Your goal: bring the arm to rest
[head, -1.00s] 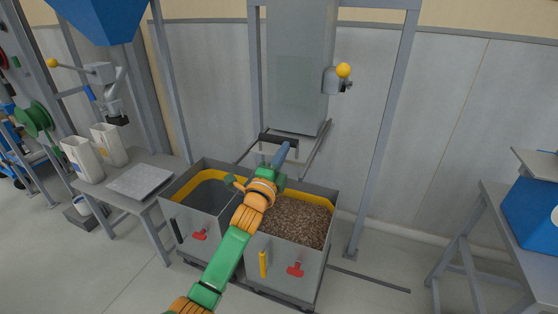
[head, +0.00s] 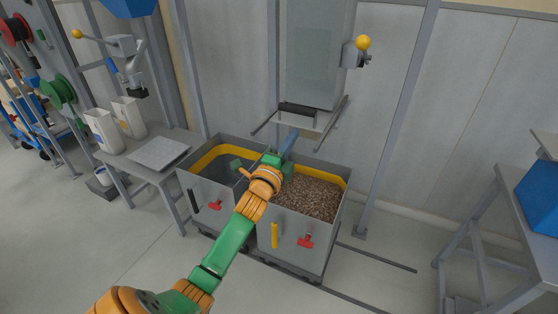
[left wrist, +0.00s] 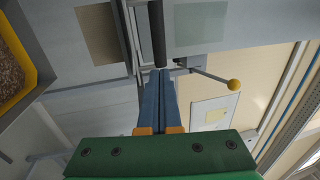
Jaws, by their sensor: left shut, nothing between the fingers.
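My left arm reaches up from the bottom of the head view. Its gripper (head: 290,140) has blue fingers pressed together, with nothing between them. The fingers show shut in the left wrist view too (left wrist: 160,95). They point toward a dark bar handle (head: 297,109) on the slide below the grey chute. That bar also shows in the left wrist view (left wrist: 158,35), just beyond the fingertips; in the head view there is a gap. My right gripper is out of view.
The right bin (head: 290,240) holds brown pellets; the left bin (head: 215,205) looks empty. A yellow-knobbed lever (head: 363,43) is beside the grey chute (head: 318,55). A table (head: 140,170) with white bags stands left; a frame with a blue box (head: 540,200) stands right. Floor in front is open.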

